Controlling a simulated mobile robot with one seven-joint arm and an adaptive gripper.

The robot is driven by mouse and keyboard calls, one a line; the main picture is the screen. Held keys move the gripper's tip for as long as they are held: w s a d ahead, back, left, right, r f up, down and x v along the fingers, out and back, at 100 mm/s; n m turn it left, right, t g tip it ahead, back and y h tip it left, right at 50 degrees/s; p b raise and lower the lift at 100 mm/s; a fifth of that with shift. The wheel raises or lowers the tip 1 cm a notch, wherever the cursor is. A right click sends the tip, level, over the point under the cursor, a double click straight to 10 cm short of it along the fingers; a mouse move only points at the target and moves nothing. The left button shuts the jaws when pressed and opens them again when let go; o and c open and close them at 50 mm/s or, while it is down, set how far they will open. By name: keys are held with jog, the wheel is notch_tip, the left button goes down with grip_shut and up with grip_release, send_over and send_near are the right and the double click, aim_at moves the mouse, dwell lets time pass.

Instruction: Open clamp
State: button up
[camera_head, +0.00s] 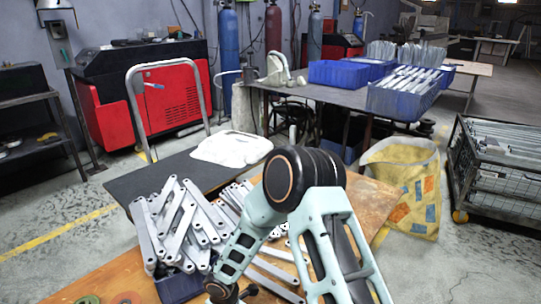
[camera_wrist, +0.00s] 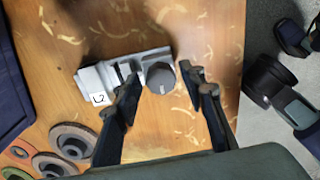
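The clamp (camera_wrist: 98,84) is a grey metal block with a round dark grey knob (camera_wrist: 161,78) at its right end. It lies on the wooden tabletop in the wrist view. A white label with a dark mark is on its left end. The knob has a light line across its face. My gripper (camera_wrist: 163,84) is open, with one finger on each side of the knob and nothing visibly gripped. I cannot tell whether either fingertip touches the knob. In the head view my arm reaches down to the table; the clamp cannot be made out there.
Several grinding discs (camera_wrist: 73,141) lie at the lower left in the wrist view, beside a dark blue bin (camera_wrist: 8,90). Wood shavings are scattered on the table. In the head view, piled metal brackets (camera_head: 178,222) sit left of my arm. A yellow sack (camera_head: 405,160) stands behind right.

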notch_tip(320, 180, up, 6)
jog(key=p, duration=0.5)
jog(key=shift+r, duration=0.15)
